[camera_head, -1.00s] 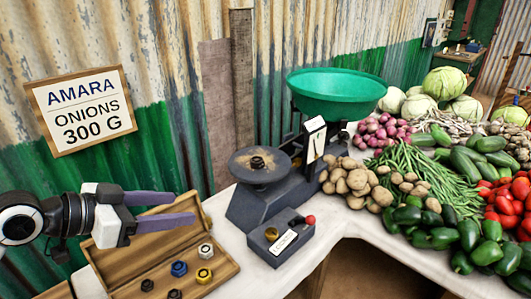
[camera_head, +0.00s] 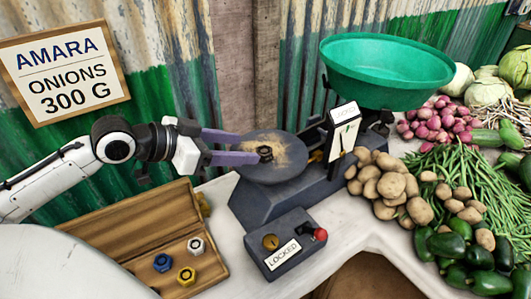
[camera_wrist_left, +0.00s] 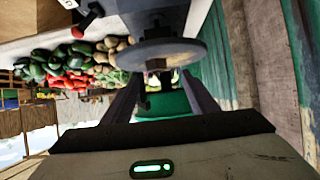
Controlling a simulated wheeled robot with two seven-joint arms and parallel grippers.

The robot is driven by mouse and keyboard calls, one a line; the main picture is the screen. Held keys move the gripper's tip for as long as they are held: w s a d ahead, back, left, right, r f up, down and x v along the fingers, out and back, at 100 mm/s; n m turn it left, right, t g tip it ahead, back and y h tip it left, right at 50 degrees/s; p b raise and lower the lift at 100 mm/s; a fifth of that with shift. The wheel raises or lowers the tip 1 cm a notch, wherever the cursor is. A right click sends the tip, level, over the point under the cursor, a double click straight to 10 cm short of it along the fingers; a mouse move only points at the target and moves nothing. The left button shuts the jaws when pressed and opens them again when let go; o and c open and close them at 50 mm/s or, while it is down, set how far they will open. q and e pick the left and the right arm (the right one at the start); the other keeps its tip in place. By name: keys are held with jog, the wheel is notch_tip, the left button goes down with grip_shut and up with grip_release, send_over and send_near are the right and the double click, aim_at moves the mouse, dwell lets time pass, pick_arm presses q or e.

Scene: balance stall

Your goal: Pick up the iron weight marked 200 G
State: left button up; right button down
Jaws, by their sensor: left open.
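A dark iron weight (camera_head: 265,153) sits on the round grey plate (camera_head: 286,170) of the balance; its marking cannot be read. My left gripper (camera_head: 250,149) is open and empty, its fingers level over the plate's left side with their tips just short of the weight. The left wrist view shows the plate (camera_wrist_left: 160,50) ahead of the spread fingers (camera_wrist_left: 160,92), with the dark weight (camera_wrist_left: 156,65) roughly centred between them. My right gripper does not show.
An open wooden box (camera_head: 130,228) at lower left holds silver (camera_head: 196,245), blue (camera_head: 162,262) and yellow (camera_head: 186,275) weights. A box labelled LOCKED (camera_head: 290,262) with a red knob stands before the balance. A green pan (camera_head: 385,85) and potatoes (camera_head: 388,185) are right.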

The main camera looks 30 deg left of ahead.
aim_at(264, 150)
pick_arm(q)
jog(key=shift+d+x, duration=0.2)
jog(key=shift+x, duration=2.7)
jog(key=shift+s, duration=0.15)
jog(key=c, duration=1.2)
jog(key=shift+r, duration=0.1)
jog(key=shift+c, duration=0.3)
